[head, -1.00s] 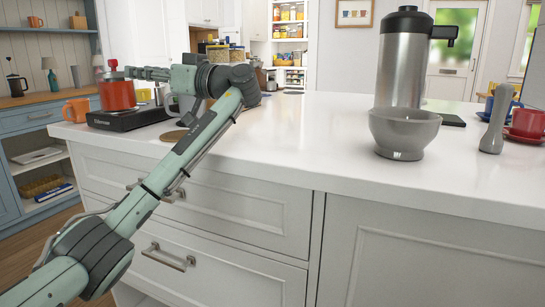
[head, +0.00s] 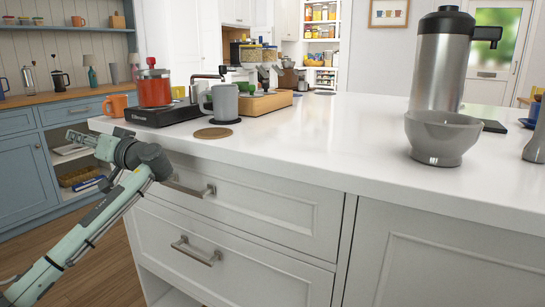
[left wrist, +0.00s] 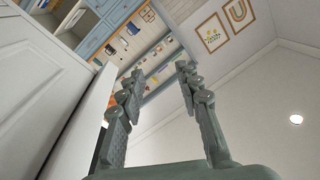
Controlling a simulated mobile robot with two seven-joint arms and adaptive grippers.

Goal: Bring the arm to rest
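My left arm comes in from the left in the head view. Its gripper (head: 84,138) is in the open space left of the white counter (head: 300,135), a little below the counter top and apart from it. In the left wrist view its two fingers (left wrist: 158,85) stand well apart with nothing between them. Behind the fingers are the wall, ceiling and shelves. My right gripper does not show in either view.
On the counter's left end are a red French press (head: 155,88) on a black scale (head: 165,114), an orange mug (head: 115,105), a grey mug (head: 224,102) and a cork coaster (head: 213,133). A grey bowl (head: 440,138) and steel dispenser (head: 440,62) stand right. Drawer handles (head: 196,251) stick out.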

